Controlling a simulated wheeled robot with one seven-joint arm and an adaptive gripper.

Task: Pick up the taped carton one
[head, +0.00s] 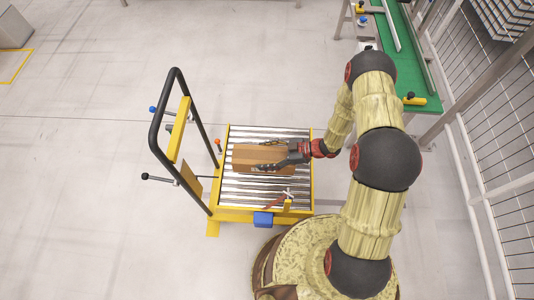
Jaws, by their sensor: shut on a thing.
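The taped carton (247,152) is a brown box lying on the metal roller bed of a yellow cart (262,213). A paler strip runs along its length. My gripper (268,155) reaches in from the right, with one dark finger along the far side of the carton and the other along its near side. It is shut on the carton.
The cart has a black push handle (153,130) standing on its left, with several small levers. A green conveyor (405,65) stands at the upper right beside a wire fence (500,130).

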